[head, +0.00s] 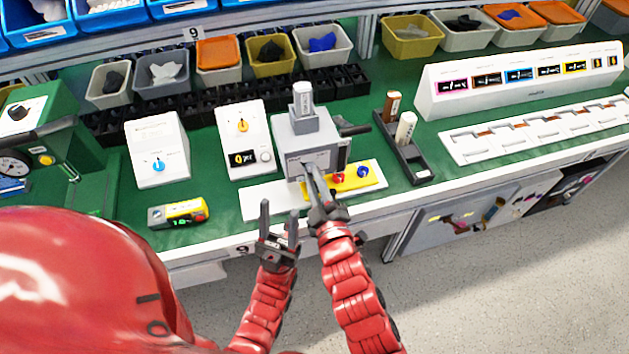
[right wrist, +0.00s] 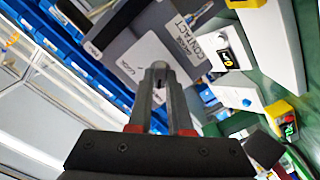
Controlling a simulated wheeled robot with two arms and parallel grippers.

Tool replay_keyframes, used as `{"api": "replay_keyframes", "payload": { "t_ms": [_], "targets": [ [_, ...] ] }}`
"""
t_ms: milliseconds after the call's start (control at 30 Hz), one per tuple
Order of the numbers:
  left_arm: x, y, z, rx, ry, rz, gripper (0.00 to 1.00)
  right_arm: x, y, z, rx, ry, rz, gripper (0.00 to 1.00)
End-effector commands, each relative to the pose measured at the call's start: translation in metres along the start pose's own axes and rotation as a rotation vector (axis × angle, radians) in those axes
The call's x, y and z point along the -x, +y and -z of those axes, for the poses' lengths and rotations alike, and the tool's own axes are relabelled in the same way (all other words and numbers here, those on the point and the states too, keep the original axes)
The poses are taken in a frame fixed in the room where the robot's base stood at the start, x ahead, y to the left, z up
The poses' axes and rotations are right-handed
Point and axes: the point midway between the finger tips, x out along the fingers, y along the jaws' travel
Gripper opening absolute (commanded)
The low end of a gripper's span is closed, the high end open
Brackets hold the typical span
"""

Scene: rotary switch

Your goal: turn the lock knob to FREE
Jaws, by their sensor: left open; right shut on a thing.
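A grey machine box (head: 312,140) stands near the bench's front edge on a white base. My right gripper (head: 308,172) reaches up to its front face. In the right wrist view its two fingers (right wrist: 160,72) are closed together against the machine, next to a white plate (right wrist: 125,68) that seems to read LOCK. A small dark part shows between the fingers; the lock knob is otherwise hidden by them, so its setting cannot be read. My left gripper (head: 279,213) is open and empty, lower and left of the right one, in front of the bench edge.
A yellow plate (head: 347,184) with a red and a blue knob lies right of the right gripper. White control boxes (head: 157,150) (head: 243,138) stand to the left. A dark holder (head: 412,160) stands to the right.

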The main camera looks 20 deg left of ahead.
Motion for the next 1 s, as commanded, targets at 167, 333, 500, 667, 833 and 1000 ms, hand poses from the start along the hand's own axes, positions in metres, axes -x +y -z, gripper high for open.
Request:
{"api": "replay_keyframes", "payload": {
  "t_ms": [167,333,500,667,833,1000],
  "targets": [
    [0.0011,0.0,-0.0002,0.0,0.0,0.0,0.5,0.0003,-0.0022,-0.0028,0.012,-0.007,0.005,0.0],
    [0.001,0.0001,-0.0002,0.0,0.0,0.0,0.5,0.0003,-0.0021,-0.0027,0.012,-0.006,0.005,0.0],
    [0.001,0.0001,-0.0001,0.0,0.0,0.0,0.5,0.0003,-0.0021,-0.0026,0.012,-0.006,0.005,0.26],
    [0.0009,0.0,-0.0002,0.0,0.0,0.0,0.5,0.0002,-0.0013,-0.0016,0.011,-0.004,0.003,0.47],
    [0.0009,0.0,-0.0002,0.0,0.0,0.0,0.5,0.0001,-0.0008,-0.001,0.011,-0.002,0.002,0.47],
    [0.0028,0.0001,-0.0005,0.0,0.0,0.0,0.5,0.005,-0.0016,-0.0016,0.011,-0.002,0.002,0.47]
  ]
}}
